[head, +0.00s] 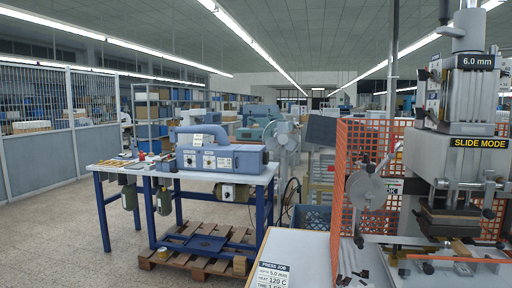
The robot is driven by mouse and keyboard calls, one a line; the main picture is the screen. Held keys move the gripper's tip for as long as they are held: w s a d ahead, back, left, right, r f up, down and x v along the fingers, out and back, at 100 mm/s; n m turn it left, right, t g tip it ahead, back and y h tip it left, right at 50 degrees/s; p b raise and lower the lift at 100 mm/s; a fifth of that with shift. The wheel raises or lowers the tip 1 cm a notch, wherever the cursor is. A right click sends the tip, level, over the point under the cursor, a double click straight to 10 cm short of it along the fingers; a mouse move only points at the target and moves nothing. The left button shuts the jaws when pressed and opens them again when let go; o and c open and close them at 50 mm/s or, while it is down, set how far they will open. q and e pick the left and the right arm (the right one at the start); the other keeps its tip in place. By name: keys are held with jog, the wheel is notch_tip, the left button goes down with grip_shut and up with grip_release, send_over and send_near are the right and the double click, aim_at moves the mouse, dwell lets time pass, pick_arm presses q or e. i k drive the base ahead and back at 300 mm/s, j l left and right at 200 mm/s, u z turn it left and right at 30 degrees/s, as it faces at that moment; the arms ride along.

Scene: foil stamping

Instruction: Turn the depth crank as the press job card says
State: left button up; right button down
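The press (468,104) stands at the right, partly cut by the frame edge. Its depth readout (476,61) shows 6.0 mm, above a yellow SLIDE MODE label (478,142). A grey disc (368,191) with an arm and a dark knob, which looks like the depth crank, sits left of the press by the orange mesh. The press job card (272,274) is at the bottom edge; it lists depth, heat 120 C and a time line cut off by the frame. Its depth figure is too small to read surely. Neither gripper shows.
Orange mesh guards (348,165) stand beside the press. Small dark pieces (350,277) lie on the white bench (305,252). A blue-framed table (110,172) with a blue-grey machine (222,157) stands at the left over a wooden pallet (190,263). The floor at far left is clear.

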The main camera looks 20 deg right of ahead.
aim_at(468, 32)
jog(key=z, duration=1.7)
